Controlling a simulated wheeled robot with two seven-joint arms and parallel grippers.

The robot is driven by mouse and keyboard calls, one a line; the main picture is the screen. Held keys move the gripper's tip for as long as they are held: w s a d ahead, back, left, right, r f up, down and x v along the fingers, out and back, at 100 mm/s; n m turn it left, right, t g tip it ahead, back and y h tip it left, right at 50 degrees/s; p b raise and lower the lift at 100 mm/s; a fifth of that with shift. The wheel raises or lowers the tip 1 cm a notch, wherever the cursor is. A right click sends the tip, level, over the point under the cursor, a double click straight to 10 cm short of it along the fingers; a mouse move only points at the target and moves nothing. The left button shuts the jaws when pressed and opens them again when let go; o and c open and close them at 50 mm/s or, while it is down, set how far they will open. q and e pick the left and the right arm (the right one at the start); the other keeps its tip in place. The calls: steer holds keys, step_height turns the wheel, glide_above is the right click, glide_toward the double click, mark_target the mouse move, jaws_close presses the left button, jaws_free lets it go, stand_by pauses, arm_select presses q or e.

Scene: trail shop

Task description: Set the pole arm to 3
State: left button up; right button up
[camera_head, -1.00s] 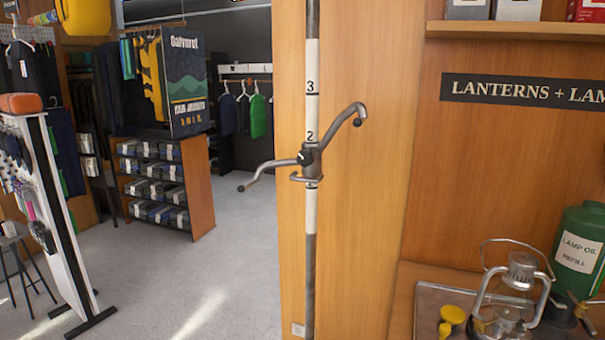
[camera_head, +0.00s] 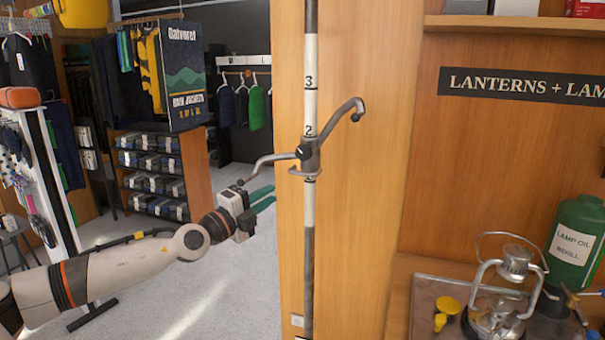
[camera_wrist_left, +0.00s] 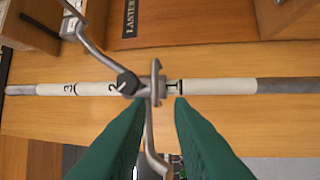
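The upright pole (camera_head: 309,220) has a white band with black marks 3 and 2 showing. The pole arm (camera_head: 310,155), a grey clamp with two curved hooks and a dark knob, sits on the pole just below the 2. It also shows in the left wrist view (camera_wrist_left: 155,85), where the pole lies sideways. My left gripper (camera_head: 268,198) has green fingers and is left of the pole, below the left hook. In the left wrist view its fingers (camera_wrist_left: 160,110) are apart, with the lower hook showing between them. My right gripper is not in view.
A bench at the lower right holds a lantern (camera_head: 498,290), a yellow item (camera_head: 446,308) and a green lamp oil can (camera_head: 575,240). A wooden wall (camera_head: 360,230) stands behind the pole. Clothing racks and shelves stand at the left, with open floor between.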

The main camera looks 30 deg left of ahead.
mark_target(302, 174)
arm_select(q)
steer(key=p+x, duration=0.2)
steer(key=x, duration=0.2)
steer(key=p+x, duration=0.2)
steer(key=x, duration=0.2)
steer(key=p+x, duration=0.2)
steer(key=x, duration=0.2)
steer(key=shift+d+r, duration=0.3)
steer(key=shift+d, duration=0.05)
steer(key=shift+c, duration=0.3)
jaws_close()
